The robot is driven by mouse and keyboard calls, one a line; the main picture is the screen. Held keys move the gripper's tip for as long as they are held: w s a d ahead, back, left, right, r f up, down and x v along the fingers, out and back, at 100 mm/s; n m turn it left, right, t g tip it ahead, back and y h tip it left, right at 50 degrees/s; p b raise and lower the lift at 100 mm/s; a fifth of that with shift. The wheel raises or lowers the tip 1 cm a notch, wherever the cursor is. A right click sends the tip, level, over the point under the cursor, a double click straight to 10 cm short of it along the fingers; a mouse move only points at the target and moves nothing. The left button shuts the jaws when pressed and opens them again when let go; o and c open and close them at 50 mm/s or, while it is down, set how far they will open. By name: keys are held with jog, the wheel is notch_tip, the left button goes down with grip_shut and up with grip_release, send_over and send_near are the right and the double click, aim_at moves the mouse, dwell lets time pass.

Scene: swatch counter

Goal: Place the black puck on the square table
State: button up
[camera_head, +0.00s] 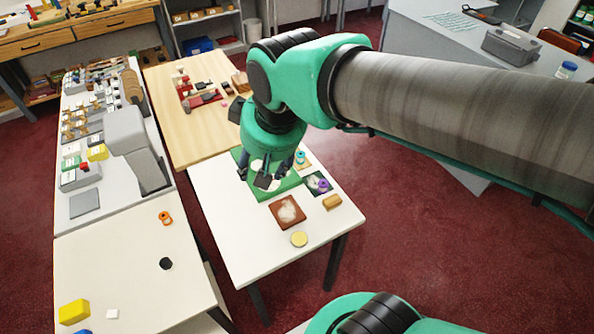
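The black puck (165,263) is a small dark disc lying flat on the white counter at the left. The small white-topped table (240,238) in the middle, which looks like the square table, holds mats and small items. My gripper (268,176) points down above the green mat (276,190) at the back of this table. Its dark fingers look spread apart, and I see nothing held between them. The arm hides part of the mat. The puck is well to the left of and nearer than my gripper.
Near the puck on the left counter (95,262) are an orange ring (165,217), a yellow block (74,311) and a white square (112,313). The white table bears a brown tile (287,212), a yellow disc (299,239) and a tan block (332,201). A gap separates counter and table.

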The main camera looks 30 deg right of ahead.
jog(key=s+d+r+m+t, duration=0.1)
jog(key=s+d, duration=0.3)
jog(key=s, duration=0.4)
jog(key=shift+d+m+h, duration=0.3)
jog(key=shift+m, duration=0.1)
dwell(0.7)
